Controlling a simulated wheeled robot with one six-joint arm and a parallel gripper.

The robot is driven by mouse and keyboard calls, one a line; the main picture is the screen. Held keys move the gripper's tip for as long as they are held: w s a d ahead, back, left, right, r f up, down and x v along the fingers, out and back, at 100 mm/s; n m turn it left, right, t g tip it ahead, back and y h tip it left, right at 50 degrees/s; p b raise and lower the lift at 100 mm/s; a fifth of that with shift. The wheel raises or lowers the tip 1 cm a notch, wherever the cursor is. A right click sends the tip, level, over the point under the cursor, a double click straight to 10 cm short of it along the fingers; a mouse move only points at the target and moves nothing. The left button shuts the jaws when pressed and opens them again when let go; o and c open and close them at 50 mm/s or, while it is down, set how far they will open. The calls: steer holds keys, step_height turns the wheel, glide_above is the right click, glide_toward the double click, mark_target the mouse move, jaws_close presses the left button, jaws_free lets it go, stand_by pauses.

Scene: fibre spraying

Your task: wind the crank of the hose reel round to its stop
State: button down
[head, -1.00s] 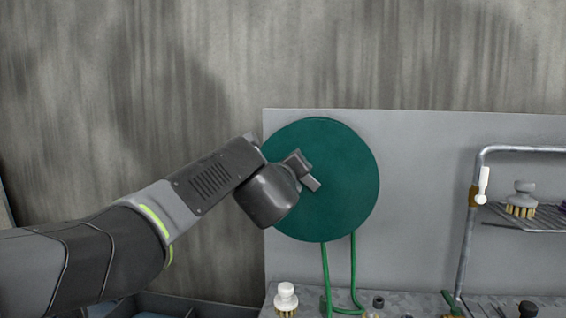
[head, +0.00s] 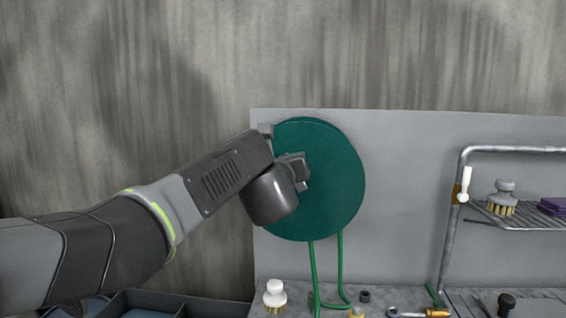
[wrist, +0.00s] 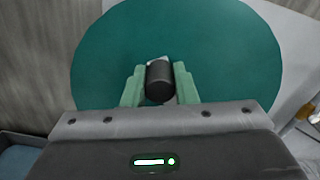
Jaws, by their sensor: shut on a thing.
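The hose reel (head: 335,185) is a dark green disc on a grey upright panel, with a green hose (head: 313,270) hanging below it. In the wrist view the reel's disc (wrist: 235,60) fills the upper middle. The crank's dark cylindrical grip (wrist: 159,82) stands out from the disc between my two pale green fingers. My gripper (wrist: 159,88) is shut on this grip. In the head view my gripper (head: 303,172) is in front of the disc, left of its middle, and my wrist hides the crank there.
A white-knobbed brush (head: 274,294) stands on the bench below the reel. Several small tools lie to its right. A pipe frame (head: 453,215) with a white-handled valve (head: 464,186) and a wire shelf with a brush (head: 503,197) is at the right. Blue-grey bins (head: 150,303) are low on the left.

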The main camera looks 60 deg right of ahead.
steer(key=shift+f, duration=0.3)
steer(key=c, duration=1.3)
jaws_free()
steer(key=shift+o, duration=0.7)
steer(key=shift+r, duration=0.2)
steer(key=b+v, duration=0.1)
steer(key=v, duration=1.2)
steer(key=shift+s+a, duration=0.3)
steer(key=shift+d, duration=0.1)
steer(key=p+x, duration=0.1)
steer(key=x, duration=1.2)
steer(key=shift+w+d, duration=0.25)
steer(key=shift+w, duration=0.05)
